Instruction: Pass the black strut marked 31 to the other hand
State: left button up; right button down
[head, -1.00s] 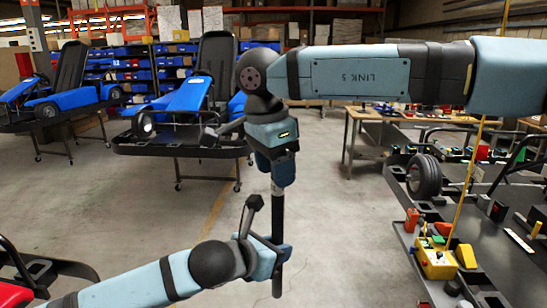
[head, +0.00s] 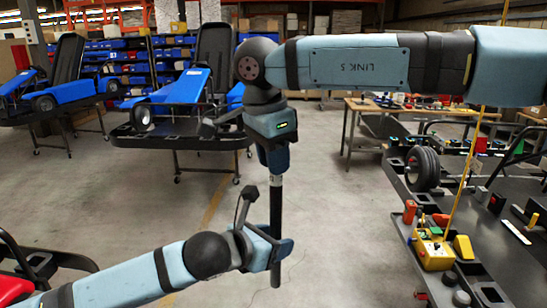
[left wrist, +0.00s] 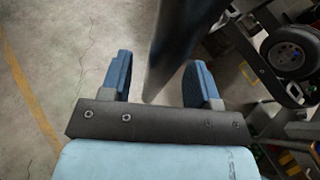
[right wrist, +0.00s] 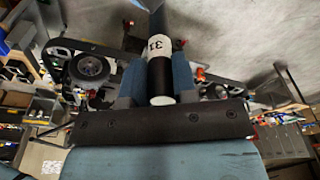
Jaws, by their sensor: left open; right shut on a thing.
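The black strut (head: 276,205) hangs upright below my right gripper (head: 275,165). In the right wrist view its white band marked 31 (right wrist: 158,46) shows between the shut fingers of my right gripper (right wrist: 155,85). My left gripper (head: 268,246) is open around the lower part of the strut, with the strut's lower end sticking out below it. In the left wrist view the strut (left wrist: 180,40) stands between the two spread blue fingers of my left gripper (left wrist: 162,85), with a gap on each side. The exact finger contact is hard to tell.
A dark kart stand with a wheel (head: 423,168) and a yellow box (head: 433,254) is at the right. Blue karts (head: 180,95) stand on stands at the back left. A workbench (head: 410,110) is behind. Open floor lies around the strut.

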pick_arm(q)
jog(key=v, duration=1.1)
notch_tip(320, 180, down, 18)
jog(key=s+n+t, duration=0.2)
jog(key=n, duration=2.1)
jog(key=s+a+f+n+y, duration=0.2)
jog(key=s+a+f+n, duration=0.2)
jog(key=s+f+n, duration=0.4)
jog(key=s+a+f+n+g+y, duration=0.1)
jog(key=s+a+f+n+y, duration=0.2)
jog(key=f, duration=1.1)
jog(key=s+a+n, duration=0.2)
jog(key=s+n, duration=0.3)
jog(key=n, duration=0.2)
jog(key=shift+a+y, duration=0.2)
jog(key=shift+y, duration=0.1)
